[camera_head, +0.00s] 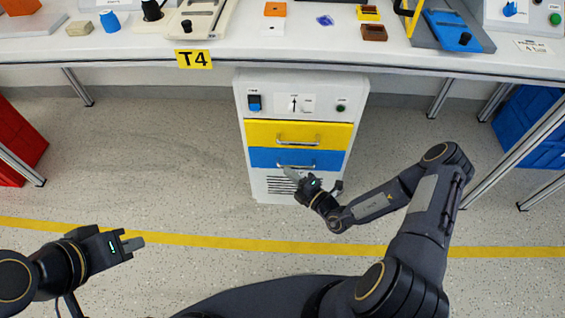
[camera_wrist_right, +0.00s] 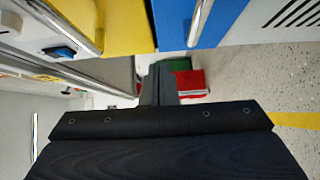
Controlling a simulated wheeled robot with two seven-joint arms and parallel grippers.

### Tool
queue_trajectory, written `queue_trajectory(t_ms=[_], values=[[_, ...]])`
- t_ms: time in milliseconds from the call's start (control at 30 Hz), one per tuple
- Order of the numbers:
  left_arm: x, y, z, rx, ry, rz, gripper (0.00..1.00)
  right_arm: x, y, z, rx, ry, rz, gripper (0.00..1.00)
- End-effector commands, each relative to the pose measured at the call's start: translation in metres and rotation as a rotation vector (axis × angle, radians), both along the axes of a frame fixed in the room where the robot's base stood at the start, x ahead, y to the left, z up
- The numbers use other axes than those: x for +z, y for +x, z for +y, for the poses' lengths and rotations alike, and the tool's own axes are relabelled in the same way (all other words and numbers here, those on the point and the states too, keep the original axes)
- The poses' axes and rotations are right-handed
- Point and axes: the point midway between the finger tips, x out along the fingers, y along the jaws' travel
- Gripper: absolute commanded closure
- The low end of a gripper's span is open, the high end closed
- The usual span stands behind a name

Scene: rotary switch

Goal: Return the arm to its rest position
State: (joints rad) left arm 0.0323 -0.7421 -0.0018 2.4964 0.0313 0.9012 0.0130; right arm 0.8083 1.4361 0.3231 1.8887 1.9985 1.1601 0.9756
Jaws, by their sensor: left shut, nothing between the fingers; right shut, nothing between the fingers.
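My right arm reaches in from the right in the head view. Its gripper (camera_head: 291,174) is shut and empty in front of the white cabinet (camera_head: 240,100), near the lower edge of the blue drawer (camera_head: 262,158). In the right wrist view the closed fingers (camera_wrist_right: 158,85) show with nothing between them; contact with the cabinet cannot be told. The rotary switch (camera_head: 293,103) is on the cabinet's top panel, its black pointer roughly upright, well above the gripper. My left gripper (camera_head: 134,243) is shut and empty over the floor at the lower left.
The yellow drawer (camera_head: 258,133) and blue drawer look closed. A blue rocker (camera_head: 254,102) sits on the panel. The white table (camera_head: 120,52) spans the back above the cabinet. A red crate (camera_head: 15,140) stands left, a blue crate (camera_head: 535,125) right. Floor is clear around the cabinet.

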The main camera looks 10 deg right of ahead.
Motion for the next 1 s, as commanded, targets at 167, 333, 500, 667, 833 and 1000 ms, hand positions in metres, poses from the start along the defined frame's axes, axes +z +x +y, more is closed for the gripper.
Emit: queue_trajectory(t_ms=[167,333,500,667,833,1000], values=[[0.010,0.000,0.000,0.000,0.000,-0.001,1.00,0.002,-0.032,-0.017,-0.001,0.001,0.003,1.00],[0.013,0.000,0.000,0.000,0.000,-0.001,1.00,0.001,-0.049,-0.027,0.001,0.000,0.001,1.00],[0.013,0.000,0.000,0.000,0.000,-0.001,1.00,0.000,-0.055,-0.029,0.003,0.000,0.000,1.00],[0.013,0.000,0.000,0.000,0.000,-0.001,1.00,0.022,-0.052,-0.028,0.070,-0.075,-0.076,1.00],[0.013,0.000,0.000,0.000,0.000,0.000,1.00,0.095,-0.056,-0.017,0.317,-0.360,-0.366,1.00],[0.013,0.000,0.000,0.000,0.000,0.000,1.00,0.168,-0.086,0.002,0.617,-0.717,-0.747,1.00]])
